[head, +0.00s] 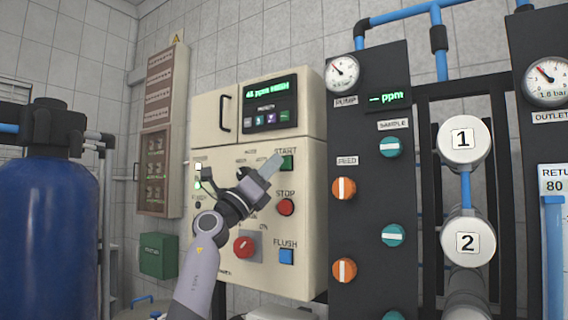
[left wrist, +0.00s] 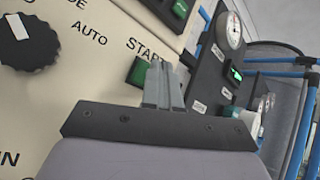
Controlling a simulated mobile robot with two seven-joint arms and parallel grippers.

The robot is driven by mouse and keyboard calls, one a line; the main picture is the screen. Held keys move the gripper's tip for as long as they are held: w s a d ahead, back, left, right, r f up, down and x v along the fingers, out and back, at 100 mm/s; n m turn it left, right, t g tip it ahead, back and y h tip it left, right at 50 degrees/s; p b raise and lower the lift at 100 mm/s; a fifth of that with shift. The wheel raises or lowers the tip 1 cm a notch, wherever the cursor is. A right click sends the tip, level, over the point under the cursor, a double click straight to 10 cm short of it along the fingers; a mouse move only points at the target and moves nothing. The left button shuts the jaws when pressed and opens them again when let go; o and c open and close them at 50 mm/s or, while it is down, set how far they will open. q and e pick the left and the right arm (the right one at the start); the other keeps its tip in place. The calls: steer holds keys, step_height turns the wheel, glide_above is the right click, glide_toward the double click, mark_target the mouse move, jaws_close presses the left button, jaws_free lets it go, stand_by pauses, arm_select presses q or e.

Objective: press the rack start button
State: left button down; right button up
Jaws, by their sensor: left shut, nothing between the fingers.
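The green START button (head: 287,162) is on the cream control panel (head: 310,215), under its START label. My left gripper (head: 275,161) is shut and empty, with its fingertips just left of the button in the head view. In the left wrist view the green button (left wrist: 138,72) shows beside the shut fingers (left wrist: 163,82), which cover part of it. I cannot tell whether the fingertips touch it. My right gripper is in neither view.
Below START are the red STOP button (head: 285,207) and the blue FLUSH button (head: 286,256). A red knob (head: 244,246) is lower left on the panel. A dark board (head: 368,230) with orange and teal knobs stands at right. A blue tank (head: 48,225) stands at left.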

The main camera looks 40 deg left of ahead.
arm_select(q)
steer(key=shift+s, duration=0.2)
steer(key=s, duration=0.3)
steer(key=s+p, duration=0.1)
steer(key=shift+s+d, duration=0.35)
steer(key=shift+s, duration=0.05)
stand_by(0.8)
